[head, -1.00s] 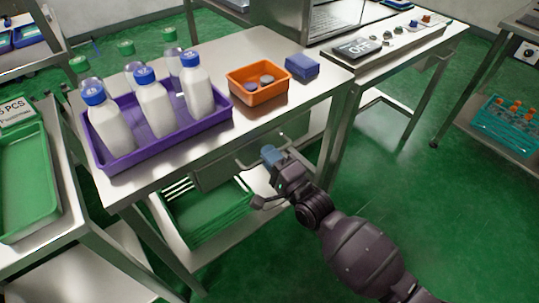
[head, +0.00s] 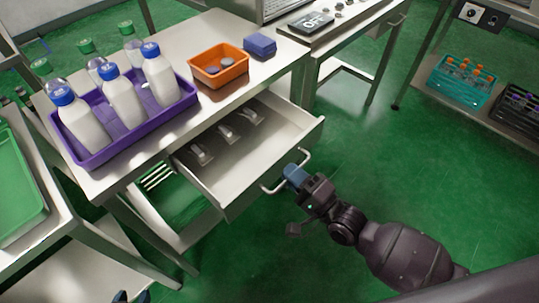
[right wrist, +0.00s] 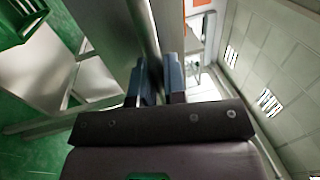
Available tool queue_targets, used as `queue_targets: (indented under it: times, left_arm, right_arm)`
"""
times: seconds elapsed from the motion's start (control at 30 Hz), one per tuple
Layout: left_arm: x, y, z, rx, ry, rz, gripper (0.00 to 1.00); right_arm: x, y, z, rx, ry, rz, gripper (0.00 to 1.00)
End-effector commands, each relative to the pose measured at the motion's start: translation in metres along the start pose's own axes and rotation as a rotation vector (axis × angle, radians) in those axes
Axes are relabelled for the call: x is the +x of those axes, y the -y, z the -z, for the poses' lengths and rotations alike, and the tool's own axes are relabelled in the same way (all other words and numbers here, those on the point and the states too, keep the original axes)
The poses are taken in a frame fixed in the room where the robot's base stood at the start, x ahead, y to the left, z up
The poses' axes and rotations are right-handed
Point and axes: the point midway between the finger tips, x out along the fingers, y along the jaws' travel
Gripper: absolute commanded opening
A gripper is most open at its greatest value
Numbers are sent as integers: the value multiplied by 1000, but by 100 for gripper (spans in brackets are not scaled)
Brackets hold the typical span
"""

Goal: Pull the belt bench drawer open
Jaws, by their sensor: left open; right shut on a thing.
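The belt bench drawer (head: 235,178) stands pulled out from under the bench top, its inside showing. Its bar handle (head: 270,188) is on the drawer's front face.
Three small pale parts lie in the drawer. On the bench stand a purple tray (head: 96,158) with white bottles and an orange bin (head: 218,78), with a blue box (head: 260,45) beside it. The green floor right of the drawer is clear.

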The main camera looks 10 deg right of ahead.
Motion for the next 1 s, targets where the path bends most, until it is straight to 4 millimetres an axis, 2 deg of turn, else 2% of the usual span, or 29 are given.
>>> queue_targets:
  times: [0.03, 0.2, 0.4, 0.6, 0.97, 1.0]
  left_arm:
    - [-2, 0, 4, -2, -6, 1, 43]
    - [-4, 0, 7, -6, -12, 3, 43]
    - [-5, 0, 7, -8, -10, 4, 43]
    - [-7, 0, 4, -8, -4, 5, 43]
    - [-7, 2, 3, 1, -2, 4, 43]
    - [-7, 2, 4, 3, -3, 4, 43]
  right_arm:
    - [-12, 4, 0, -2, 2, -2, 0]
    - [-45, 10, 0, -2, 1, -1, 0]
    - [-68, 14, 0, 0, 0, -1, 0]
    - [-78, 16, 0, 0, 1, 0, 0]
    - [-79, 15, 0, 1, 0, 0, 0]
    - [-79, 15, 0, 1, 0, 0, 15]
